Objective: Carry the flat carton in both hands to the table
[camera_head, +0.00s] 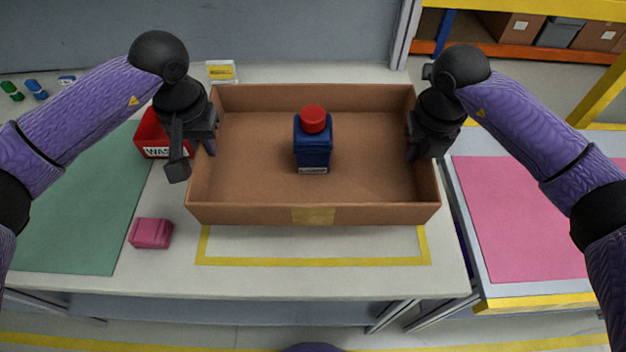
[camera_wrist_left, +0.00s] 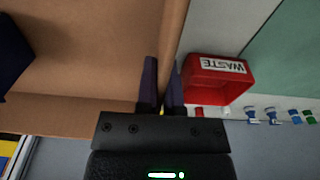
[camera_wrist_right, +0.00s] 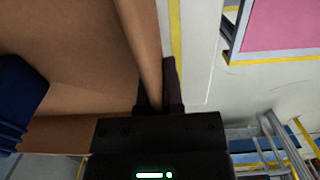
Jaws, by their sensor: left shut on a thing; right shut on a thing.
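The flat carton (camera_head: 250,185) is an open, shallow brown box over the white table (camera_head: 330,282) in the head view. A blue bottle with a red cap (camera_head: 313,145) stands inside it. My left gripper (camera_head: 207,145) is shut on the carton's left wall; the left wrist view shows the fingers (camera_wrist_left: 162,85) either side of that wall. My right gripper (camera_head: 415,150) is shut on the right wall, which also shows between its fingers (camera_wrist_right: 158,85) in the right wrist view. I cannot tell whether the carton's bottom touches the table.
A yellow taped outline (camera_head: 315,262) shows on the table in front of the carton. A pink block (camera_head: 151,233) lies front left. A red WASTE bin (camera_head: 150,135) stands left, partly behind my left gripper. A pink-topped surface (camera_head: 520,220) is at the right.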

